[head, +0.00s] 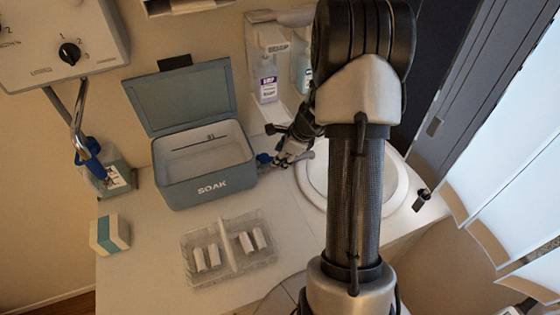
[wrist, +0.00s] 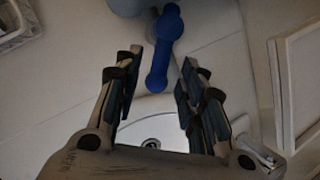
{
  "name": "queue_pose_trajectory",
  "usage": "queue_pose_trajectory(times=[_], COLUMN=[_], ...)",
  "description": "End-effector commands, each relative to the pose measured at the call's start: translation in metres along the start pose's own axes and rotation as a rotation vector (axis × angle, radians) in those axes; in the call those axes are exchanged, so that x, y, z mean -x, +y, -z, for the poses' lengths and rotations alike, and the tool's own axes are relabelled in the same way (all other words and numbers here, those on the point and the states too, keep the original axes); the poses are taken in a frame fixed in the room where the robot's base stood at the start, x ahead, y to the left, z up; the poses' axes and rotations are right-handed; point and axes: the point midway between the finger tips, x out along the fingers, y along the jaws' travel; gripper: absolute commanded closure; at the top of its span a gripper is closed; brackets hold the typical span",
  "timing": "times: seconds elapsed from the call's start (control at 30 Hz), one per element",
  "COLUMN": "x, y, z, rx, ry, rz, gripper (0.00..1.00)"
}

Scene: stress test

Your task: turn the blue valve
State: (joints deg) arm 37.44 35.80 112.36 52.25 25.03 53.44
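The blue valve (wrist: 160,52) shows in the wrist view as a lever with rounded ends, running down from the top middle. Its lower end lies between the two fingers of my gripper (wrist: 160,68), which are spread apart with a gap on both sides. My gripper is open and holds nothing. In the head view my gripper (head: 288,148) is beside the sink, just right of the grey-blue box. A small blue part of the valve (head: 263,158) shows at its left. The rest of the valve there is hidden or too small to tell.
A white sink (head: 308,186) lies under my arm. An open box marked SOAK (head: 206,188) stands left of my gripper. A clear tray (head: 230,281) with white pieces lies in front. Bottles (head: 267,85) stand behind. Another blue part (head: 88,149) is on a pipe at far left.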

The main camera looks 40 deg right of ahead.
Motion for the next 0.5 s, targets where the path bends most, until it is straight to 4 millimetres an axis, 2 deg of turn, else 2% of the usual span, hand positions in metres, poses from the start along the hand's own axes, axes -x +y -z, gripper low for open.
queue_pose_trajectory(times=[0.03, 0.2, 0.5], x=[-0.009, -0.019, -0.02], y=[0.0, 0.0, 0.0], z=[0.0, 0.0, -0.001], rx=[0.001, 0.0, 0.0], ry=[0.0, -0.001, -0.001], rz=[-0.001, 0.0, 0.0], gripper=[0.63, 0.63, 0.63])
